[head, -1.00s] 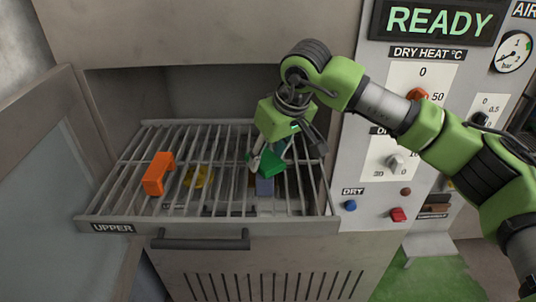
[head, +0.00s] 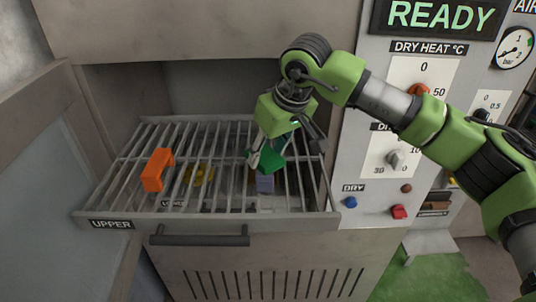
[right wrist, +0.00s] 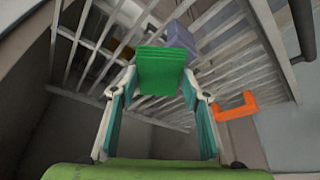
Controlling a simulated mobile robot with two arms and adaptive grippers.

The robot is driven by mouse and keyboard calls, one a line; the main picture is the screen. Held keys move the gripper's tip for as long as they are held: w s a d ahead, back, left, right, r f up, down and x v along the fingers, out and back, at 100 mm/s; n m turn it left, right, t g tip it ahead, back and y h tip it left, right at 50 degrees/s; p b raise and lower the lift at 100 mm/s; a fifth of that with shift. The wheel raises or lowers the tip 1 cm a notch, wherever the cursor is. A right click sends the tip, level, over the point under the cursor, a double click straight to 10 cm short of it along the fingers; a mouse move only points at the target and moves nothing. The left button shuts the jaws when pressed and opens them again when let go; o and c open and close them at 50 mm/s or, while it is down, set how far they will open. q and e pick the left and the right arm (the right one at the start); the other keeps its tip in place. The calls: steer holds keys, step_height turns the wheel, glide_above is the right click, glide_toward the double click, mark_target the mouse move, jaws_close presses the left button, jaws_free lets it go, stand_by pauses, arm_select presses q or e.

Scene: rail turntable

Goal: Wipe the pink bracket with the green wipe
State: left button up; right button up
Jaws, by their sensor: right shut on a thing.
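My right gripper (head: 268,152) is shut on the green wipe (head: 265,161) over the right half of the upper rack. The wipe also shows between the fingertips in the right wrist view (right wrist: 160,70). A lavender block (head: 265,183) shows just below the wipe in the head view and behind it in the right wrist view (right wrist: 181,38). I cannot tell whether wipe and block touch. I see nothing clearly pink. An orange bracket (head: 156,169) stands on the left of the upper rack. My left gripper is not in view.
The slatted upper rack (head: 112,224) is pulled out, with a dark handle (head: 200,238) below its front. A yellow thing (head: 198,175) shows through the slats. A control panel (head: 376,180) stands on the right and an open door (head: 45,180) on the left.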

steer(key=shift+w, duration=0.8)
steer(key=shift+w+f+p, duration=0.1)
steer(key=shift+w+p, duration=0.25)
steer(key=shift+w, duration=0.1)
steer(key=shift+s+f+b, duration=0.15)
steer(key=shift+s+b, duration=0.45)
steer(key=shift+s, duration=0.25)
steer(key=shift+s+r+b, duration=0.2)
steer(key=shift+s+b, duration=0.5)
steer(key=shift+s, duration=0.9)
steer(key=shift+w+r, duration=0.1)
steer(key=shift+w, duration=0.1)
steer(key=shift+w+p, duration=1.1)
steer(key=shift+w, duration=1.15)
steer(key=shift+s+b, duration=1.45)
steer(key=shift+s, duration=1)
steer(key=shift+w+p, duration=0.4)
steer(key=shift+w, duration=0.25)
steer(key=shift+w+p, duration=0.75)
steer(key=shift+w, duration=1.1)
steer(key=shift+s+f+b, duration=0.25)
steer(key=shift+s+b, duration=0.4)
steer(key=shift+s, duration=0.05)
steer(key=shift+s+b, duration=0.85)
steer(key=shift+s, duration=1.05)
